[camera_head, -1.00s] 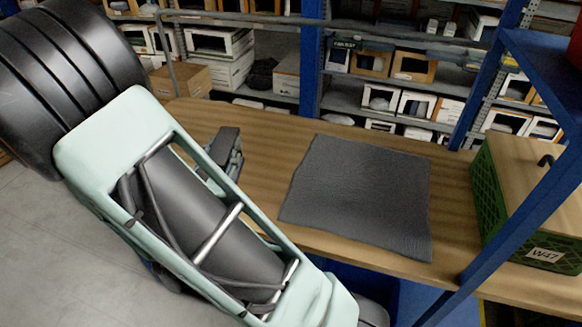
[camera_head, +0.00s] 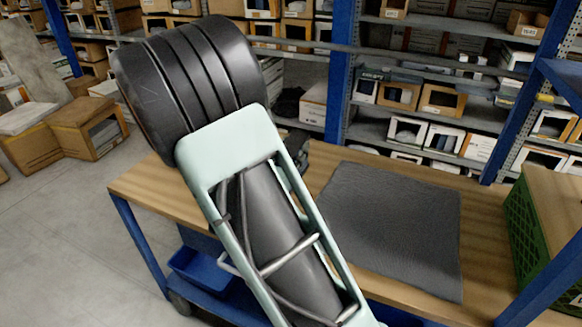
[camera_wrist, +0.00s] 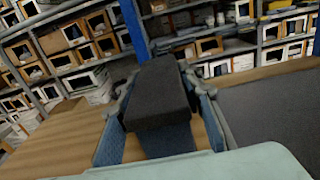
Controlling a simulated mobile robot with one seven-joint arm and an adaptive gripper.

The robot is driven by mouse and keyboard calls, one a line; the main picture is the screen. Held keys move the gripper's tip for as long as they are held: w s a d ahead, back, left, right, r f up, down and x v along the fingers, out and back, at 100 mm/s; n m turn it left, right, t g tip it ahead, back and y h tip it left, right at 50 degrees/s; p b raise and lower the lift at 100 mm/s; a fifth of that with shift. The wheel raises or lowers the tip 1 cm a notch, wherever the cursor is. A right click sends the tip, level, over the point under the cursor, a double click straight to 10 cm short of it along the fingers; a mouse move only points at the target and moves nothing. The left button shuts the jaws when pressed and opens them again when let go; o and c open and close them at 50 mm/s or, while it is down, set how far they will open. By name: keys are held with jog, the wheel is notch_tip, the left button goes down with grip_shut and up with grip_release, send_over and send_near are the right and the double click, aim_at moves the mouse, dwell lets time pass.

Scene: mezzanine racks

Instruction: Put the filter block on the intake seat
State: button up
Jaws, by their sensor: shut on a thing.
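A dark grey block (camera_wrist: 158,88), which I take to be the filter block, is between the fingers of my gripper (camera_wrist: 160,112) in the wrist view. My gripper is shut on it, and the block is tilted in the picture. In the head view my gripper (camera_head: 297,148) is mostly hidden behind my arm, over the far side of the wooden table (camera_head: 490,230), and the block cannot be made out there. I cannot pick out the intake seat for certain in either view.
A dark grey mat (camera_head: 390,225) lies flat on the table, right of my arm. A green crate (camera_head: 528,235) with a wooden top stands at the right end, near a blue post (camera_head: 545,285). Racks (camera_head: 430,120) with boxes stand behind. A blue bin (camera_head: 200,268) sits below the table.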

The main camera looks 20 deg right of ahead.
jog(key=w+d+f, duration=0.1)
jog(key=w+f, duration=0.4)
jog(key=f, duration=0.4)
jog(key=shift+d+b, duration=0.2)
jog(key=shift+b, duration=0.1)
jog(key=shift+f, duration=0.15)
jog(key=shift+f, duration=0.15)
jog(key=o, duration=1.4)
